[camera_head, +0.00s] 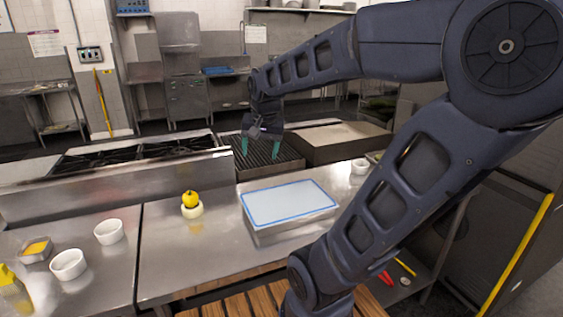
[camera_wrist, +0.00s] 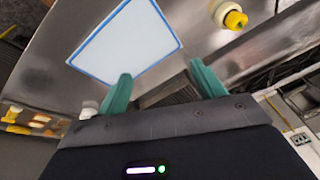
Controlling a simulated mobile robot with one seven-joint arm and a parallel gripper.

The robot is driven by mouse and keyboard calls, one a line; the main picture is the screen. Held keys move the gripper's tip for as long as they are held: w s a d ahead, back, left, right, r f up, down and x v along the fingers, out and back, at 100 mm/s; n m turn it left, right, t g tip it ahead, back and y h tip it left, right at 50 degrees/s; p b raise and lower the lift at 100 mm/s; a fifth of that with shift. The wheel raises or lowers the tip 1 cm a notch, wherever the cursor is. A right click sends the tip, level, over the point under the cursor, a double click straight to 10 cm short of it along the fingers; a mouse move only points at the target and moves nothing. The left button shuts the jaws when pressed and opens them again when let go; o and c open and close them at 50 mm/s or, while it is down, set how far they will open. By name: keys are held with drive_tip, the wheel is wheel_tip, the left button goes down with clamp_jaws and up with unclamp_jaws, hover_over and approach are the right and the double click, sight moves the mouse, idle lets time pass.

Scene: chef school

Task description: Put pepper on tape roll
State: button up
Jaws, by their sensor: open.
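A yellow pepper (camera_head: 189,198) sits on a pale cream tape roll (camera_head: 192,210) on the steel counter, left of the white board. The pepper (camera_wrist: 236,20) and the tape roll (camera_wrist: 221,12) also show at the upper right of the wrist view. The pepper appears to rest on top of the roll, roughly upright. My gripper (camera_head: 260,150) is raised above the far side of the counter, in front of the grill, well apart from the pepper. Its two teal fingers (camera_wrist: 160,88) are spread with nothing between them.
A white board with a blue edge (camera_head: 288,204) lies on a raised steel block right of the pepper. Stove burners (camera_head: 130,153) and a grill (camera_head: 262,156) lie behind the counter.

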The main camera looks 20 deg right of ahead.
drive_tip(key=s+d+f+n+t, duration=0.1)
drive_tip(key=s+d+n, duration=0.2)
drive_tip(key=s, duration=0.4)
drive_tip(key=shift+s+d+n, duration=0.3)
drive_tip(key=shift+s+n, duration=0.05)
drive_tip(key=shift+n, duration=0.35)
idle(0.5)
